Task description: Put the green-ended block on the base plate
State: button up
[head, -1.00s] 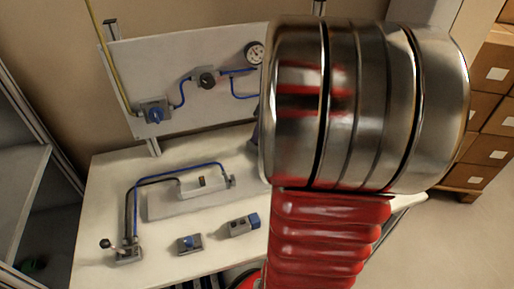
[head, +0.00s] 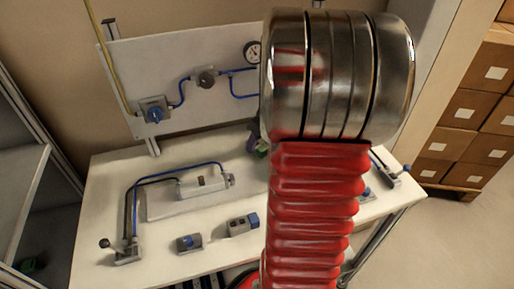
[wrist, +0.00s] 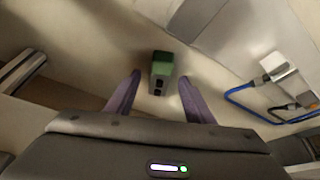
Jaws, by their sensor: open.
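The green-ended block (wrist: 162,66) shows in the wrist view, a small dark block with a green end, standing on the pale bench top. My gripper (wrist: 160,92) is open, and the block is ahead of the gap between its two purple fingers; I see no contact. The grey base plate (head: 157,208) lies on the bench to the left, carrying a cylinder (head: 203,186) with a blue hose.
Two small blue-and-grey fittings, one on the left (head: 188,243) and one on the right (head: 242,225), lie in front of the plate. A lever valve (head: 127,252) stands at the bench's left. An upright panel (head: 185,60) with a gauge (head: 253,52) stands behind. My arm covers the bench's middle.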

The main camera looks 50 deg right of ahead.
jog(key=shift+x, duration=1.1)
jog(key=shift+c, duration=0.5)
grip_shut()
jog(key=shift+r, duration=0.15)
